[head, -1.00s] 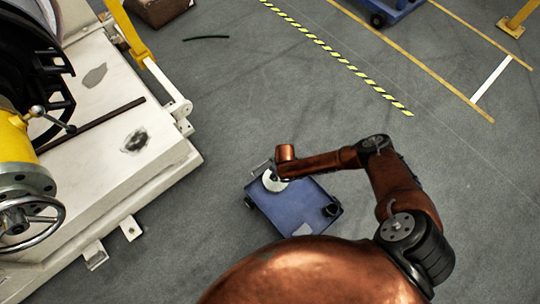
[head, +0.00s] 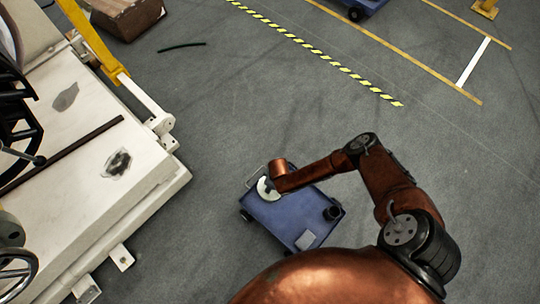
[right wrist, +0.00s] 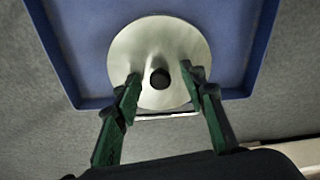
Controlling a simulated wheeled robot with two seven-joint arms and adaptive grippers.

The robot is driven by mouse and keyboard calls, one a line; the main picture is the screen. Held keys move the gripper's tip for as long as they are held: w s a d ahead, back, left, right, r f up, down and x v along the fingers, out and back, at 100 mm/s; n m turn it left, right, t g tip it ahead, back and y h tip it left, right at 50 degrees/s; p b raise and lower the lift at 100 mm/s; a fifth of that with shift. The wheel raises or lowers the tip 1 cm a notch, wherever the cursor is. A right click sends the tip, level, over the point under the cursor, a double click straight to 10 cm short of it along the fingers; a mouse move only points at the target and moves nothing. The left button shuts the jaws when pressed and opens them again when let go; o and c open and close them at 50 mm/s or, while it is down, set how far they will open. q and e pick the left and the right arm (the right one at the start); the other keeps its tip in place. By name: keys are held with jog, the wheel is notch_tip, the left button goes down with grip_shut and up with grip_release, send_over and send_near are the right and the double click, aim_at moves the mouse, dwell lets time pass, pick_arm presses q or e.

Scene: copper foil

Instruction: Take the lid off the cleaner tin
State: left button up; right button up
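In the right wrist view a round, pale metallic lid (right wrist: 130,48) with a black knob (right wrist: 160,78) in its middle is seen from above. The tin's body under it is hidden. In the head view the pale disc (head: 264,191) shows at the cart's upper left corner, partly covered by my right wrist. My right gripper (right wrist: 161,75) is open, with one dark green finger on each side of the knob and gaps between. I cannot tell whether the fingertips are down at the knob's height. My left gripper is not in view.
The tin is on a blue cart (head: 282,220) with raised edges. A black round item (head: 331,212) and a grey flat piece (head: 307,240) are at its other end. A large white machine base (head: 130,190) stands to the left. The floor (head: 400,150) to the right is clear.

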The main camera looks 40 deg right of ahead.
jog(key=shift+r, duration=0.1)
grip_shut()
dwell(0.3)
dwell(0.4)
